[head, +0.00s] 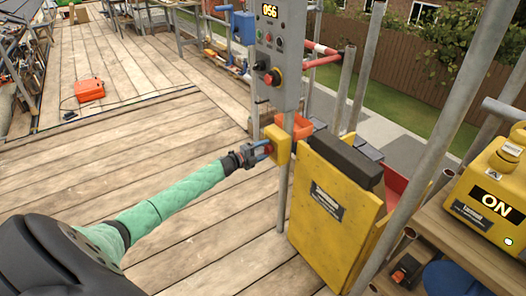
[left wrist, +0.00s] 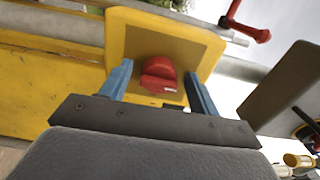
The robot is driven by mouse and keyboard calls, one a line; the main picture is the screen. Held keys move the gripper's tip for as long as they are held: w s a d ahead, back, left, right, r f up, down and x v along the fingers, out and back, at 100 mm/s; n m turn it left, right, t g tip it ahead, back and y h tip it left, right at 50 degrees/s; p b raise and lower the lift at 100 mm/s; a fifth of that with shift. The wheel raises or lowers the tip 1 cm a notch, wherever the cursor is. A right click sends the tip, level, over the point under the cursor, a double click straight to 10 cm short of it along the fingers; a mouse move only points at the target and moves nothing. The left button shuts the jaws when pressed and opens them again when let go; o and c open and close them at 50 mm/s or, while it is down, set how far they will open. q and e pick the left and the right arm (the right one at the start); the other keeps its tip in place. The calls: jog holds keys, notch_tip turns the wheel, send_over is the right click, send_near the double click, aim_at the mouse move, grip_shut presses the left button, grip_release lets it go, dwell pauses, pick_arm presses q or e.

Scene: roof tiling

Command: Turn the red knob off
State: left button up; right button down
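The red knob (left wrist: 158,75) sits on the face of a yellow box (left wrist: 205,50), which also shows in the head view (head: 284,150) on a grey post. In the head view the knob is mostly hidden by my gripper. My left gripper (head: 266,153) is at the box, its blue fingers pointing at the face. In the left wrist view its fingers (left wrist: 160,88) are spread, one on each side of the knob, with a visible gap to it. The knob's ridge lies roughly level in that view. My right gripper is out of view.
A grey control panel (head: 279,50) with a lit display and other knobs stands above the yellow box. A yellow cabinet (head: 335,215) is to its right. A yellow machine (head: 495,185) showing "ON" is at the far right. The plank floor (head: 150,130) is mostly clear.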

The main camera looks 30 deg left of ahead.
pick_arm(q)
jog(key=b+v, duration=0.1)
jog(key=v, duration=0.6)
jog(key=shift+s+a, duration=0.15)
jog(key=shift+s, duration=0.2)
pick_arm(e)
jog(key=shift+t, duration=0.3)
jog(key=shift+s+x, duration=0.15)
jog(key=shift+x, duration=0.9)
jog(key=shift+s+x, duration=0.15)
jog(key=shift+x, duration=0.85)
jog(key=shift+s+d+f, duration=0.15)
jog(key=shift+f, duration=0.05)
